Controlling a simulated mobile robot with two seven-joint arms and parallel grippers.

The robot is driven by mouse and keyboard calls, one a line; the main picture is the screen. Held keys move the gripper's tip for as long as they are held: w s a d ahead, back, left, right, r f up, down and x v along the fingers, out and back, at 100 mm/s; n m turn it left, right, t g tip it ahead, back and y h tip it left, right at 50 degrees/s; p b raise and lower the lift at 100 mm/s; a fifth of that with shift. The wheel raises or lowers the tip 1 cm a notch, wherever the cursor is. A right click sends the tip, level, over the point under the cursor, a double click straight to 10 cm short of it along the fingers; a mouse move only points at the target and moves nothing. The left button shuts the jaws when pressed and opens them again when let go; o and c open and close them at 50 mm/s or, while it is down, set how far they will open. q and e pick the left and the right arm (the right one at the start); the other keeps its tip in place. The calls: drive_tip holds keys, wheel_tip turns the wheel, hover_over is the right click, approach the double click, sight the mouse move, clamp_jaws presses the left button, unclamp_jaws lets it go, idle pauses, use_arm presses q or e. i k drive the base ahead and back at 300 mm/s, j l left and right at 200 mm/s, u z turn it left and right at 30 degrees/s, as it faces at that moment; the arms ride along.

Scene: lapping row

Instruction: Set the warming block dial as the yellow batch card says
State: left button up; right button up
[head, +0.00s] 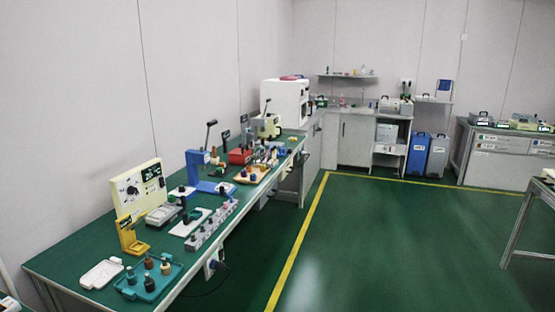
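A cream panel (128,204) with a dial (132,190) and a dark display (152,173) stands at the back of the near end of the long green bench. I cannot tell if it is the warming block's control; the dial's setting is too small to read. A yellow stand (129,236) is in front of the panel's left side, with small dark marking at its top. I cannot make out a yellow batch card or its writing. Neither of my grippers is in view.
A white tray (101,274) and a teal tray (131,287) with small bottles lie at the bench's near end. A blue press (208,175) stands farther along. The green floor (370,240) right of the yellow line (297,245) is open. A table edge (520,222) juts in at right.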

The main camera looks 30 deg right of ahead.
sight(131, 190)
drive_tip(key=i+l, duration=0.15)
drive_tip(key=l, duration=0.35)
drive_tip(key=i+l, duration=0.15)
drive_tip(key=l, duration=0.35)
drive_tip(key=i+l, duration=0.15)
drive_tip(key=l, duration=0.35)
drive_tip(key=i+l, duration=0.15)
drive_tip(key=l, duration=0.3)
drive_tip(key=i+l, duration=0.15)
drive_tip(key=l, duration=0.35)
drive_tip(key=i+l, duration=0.15)
drive_tip(key=l, duration=0.35)
drive_tip(key=i+l, duration=0.15)
drive_tip(key=l, duration=0.35)
drive_tip(key=i+l, duration=0.15)
drive_tip(key=l, duration=0.35)
drive_tip(key=u, duration=1.4)
drive_tip(key=i+l, duration=0.15)
drive_tip(key=l, duration=0.2)
drive_tip(key=i+l+u, duration=0.1)
drive_tip(key=i+l, duration=0.1)
drive_tip(key=l, duration=0.1)
